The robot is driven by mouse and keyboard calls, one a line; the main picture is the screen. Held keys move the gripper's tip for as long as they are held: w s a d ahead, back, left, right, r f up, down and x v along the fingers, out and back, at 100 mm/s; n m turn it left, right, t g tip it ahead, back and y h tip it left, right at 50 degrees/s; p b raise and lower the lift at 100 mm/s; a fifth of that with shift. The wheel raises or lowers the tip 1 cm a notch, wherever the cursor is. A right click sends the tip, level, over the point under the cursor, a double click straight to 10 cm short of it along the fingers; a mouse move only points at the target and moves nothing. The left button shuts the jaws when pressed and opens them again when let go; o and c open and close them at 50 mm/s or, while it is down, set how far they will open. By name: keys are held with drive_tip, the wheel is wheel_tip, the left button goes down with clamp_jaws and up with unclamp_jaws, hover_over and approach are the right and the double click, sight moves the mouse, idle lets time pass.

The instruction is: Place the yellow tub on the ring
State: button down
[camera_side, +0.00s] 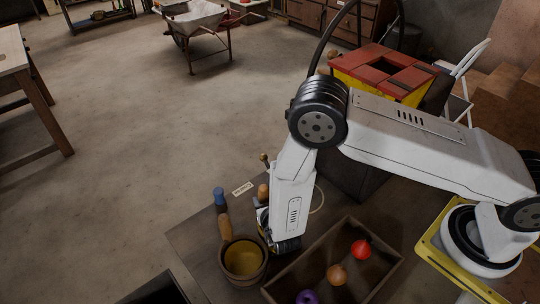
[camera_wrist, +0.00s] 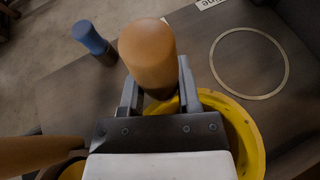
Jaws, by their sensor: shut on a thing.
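The yellow tub (camera_wrist: 250,130) shows in the wrist view as a round yellow rim under and to the right of my gripper (camera_wrist: 160,92). Its upright wooden handle (camera_wrist: 148,55) stands between the two fingers, which are shut on it. In the side view, my gripper (camera_side: 266,235) hides most of the tub, and the handle's top (camera_side: 263,192) shows beside it. The ring (camera_wrist: 283,80) is a thin pale circle flat on the table, empty, right of the tub in the wrist view. In the side view the ring (camera_side: 318,202) is partly behind my arm.
A brown pot (camera_side: 262,272) with a yellow inside and a wooden handle (camera_side: 225,229) stands close left of my gripper. A wooden tray (camera_side: 308,244) holds red, orange and purple pieces. A blue-topped peg (camera_side: 219,196) and a label card (camera_side: 242,188) are near the table's far edge.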

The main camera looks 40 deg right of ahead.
drive_tip(key=shift+f, duration=0.1)
drive_tip(key=shift+c, duration=1.6)
unclamp_jaws()
drive_tip(key=shift+s+a+r, duration=0.25)
drive_tip(key=shift+s+r, duration=0.1)
drive_tip(key=shift+s, duration=0.1)
drive_tip(key=v, duration=1.1)
drive_tip(key=shift+d, duration=0.1)
